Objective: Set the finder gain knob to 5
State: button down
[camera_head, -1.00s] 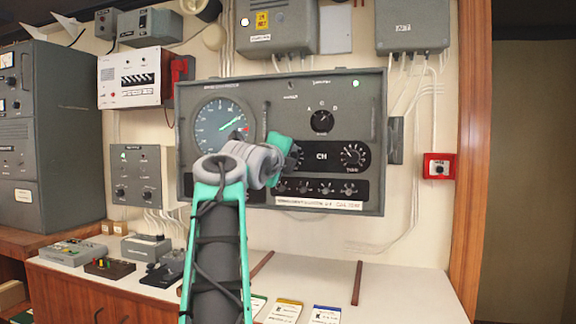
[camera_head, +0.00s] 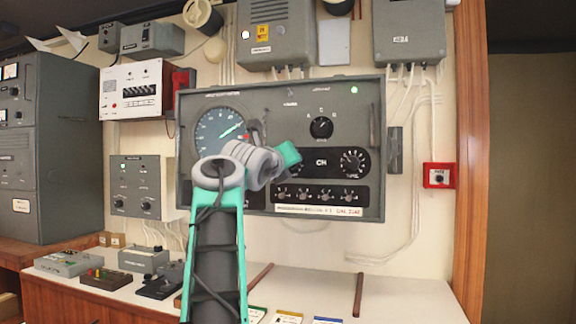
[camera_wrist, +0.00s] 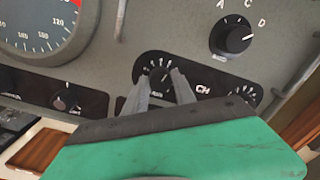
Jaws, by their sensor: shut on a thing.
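The grey instrument panel (camera_head: 270,103) on the wall carries a dial gauge, a band knob and a black strip marked CH. My gripper (camera_wrist: 162,76) is at the left end of that strip, its two fingers on either side of a small dark knob (camera_wrist: 160,79) with white scale marks around it. The fingers are closed on this knob and cover part of it. Its name and pointer reading are too small to tell. In the head view my gripper (camera_head: 294,166) hides most of this knob.
A similar knob (camera_head: 354,161) is right of CH. The band knob (camera_head: 321,127), marked A, C, D, is above. A row of small knobs (camera_head: 318,195) lies below. The gauge (camera_head: 218,130) is at left, partly behind my arm. A white counter (camera_head: 400,295) stands below.

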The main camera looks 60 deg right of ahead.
dwell(0.4)
jog(key=c, duration=1)
grip_release()
jog(key=shift+c, duration=0.2)
jog(key=s+a+b, duration=0.1)
jog(key=a+b, duration=0.1)
jog(key=a, duration=0.5)
jog(key=shift+a, duration=0.35)
jog(key=shift+s, duration=0.1)
